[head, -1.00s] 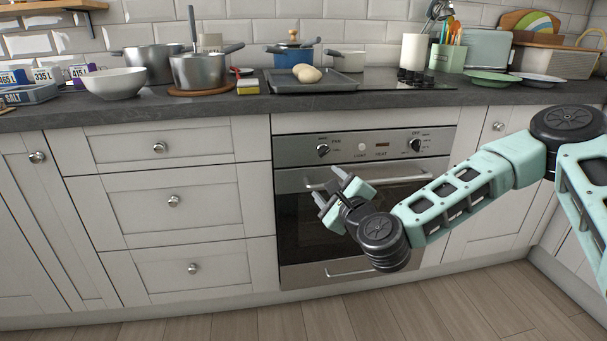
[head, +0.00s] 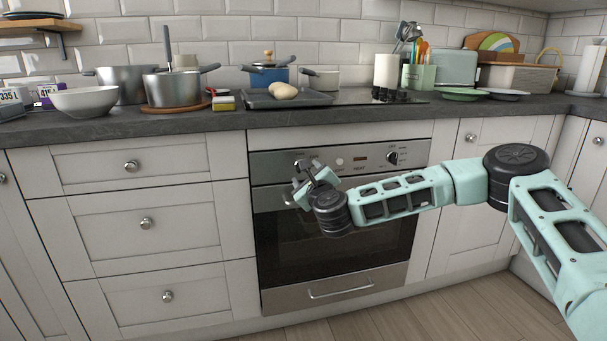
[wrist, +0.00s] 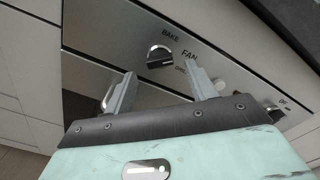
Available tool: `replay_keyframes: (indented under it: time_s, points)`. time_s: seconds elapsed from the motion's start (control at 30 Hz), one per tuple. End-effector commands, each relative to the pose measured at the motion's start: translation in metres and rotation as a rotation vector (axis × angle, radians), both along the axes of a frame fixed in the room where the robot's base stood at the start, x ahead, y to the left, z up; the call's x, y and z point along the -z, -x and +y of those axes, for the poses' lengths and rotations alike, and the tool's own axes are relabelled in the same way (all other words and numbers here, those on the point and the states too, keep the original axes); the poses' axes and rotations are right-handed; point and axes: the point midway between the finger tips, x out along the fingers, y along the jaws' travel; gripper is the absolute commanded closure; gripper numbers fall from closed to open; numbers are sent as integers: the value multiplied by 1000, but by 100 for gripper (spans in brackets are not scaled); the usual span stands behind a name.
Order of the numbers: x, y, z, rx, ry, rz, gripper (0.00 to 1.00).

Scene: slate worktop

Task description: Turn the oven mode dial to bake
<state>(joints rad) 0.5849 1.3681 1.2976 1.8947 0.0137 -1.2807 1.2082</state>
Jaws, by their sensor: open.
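The oven (head: 335,235) has a steel control panel with a dial near each end. The mode dial (wrist: 159,56) is the left one, a dark knob with a light edge. In the head view my gripper (head: 308,172) is in front of the panel's left end and partly covers this dial.
The other dial (head: 392,157) is at the panel's right, beside a small display (head: 361,159). The door handle, partly hidden by my gripper, runs below the panel. The worktop (head: 200,122) overhangs above, with a tray (head: 262,101) and pots on it.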

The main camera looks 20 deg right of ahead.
Motion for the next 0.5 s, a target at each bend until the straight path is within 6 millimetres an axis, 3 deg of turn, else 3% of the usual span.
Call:
replay_keyframes:
  time_s: [0.2,0.5]
  points:
    - [1,-30,0,0,-1,0,44]
    - [0,-39,0,-1,0,0,44]
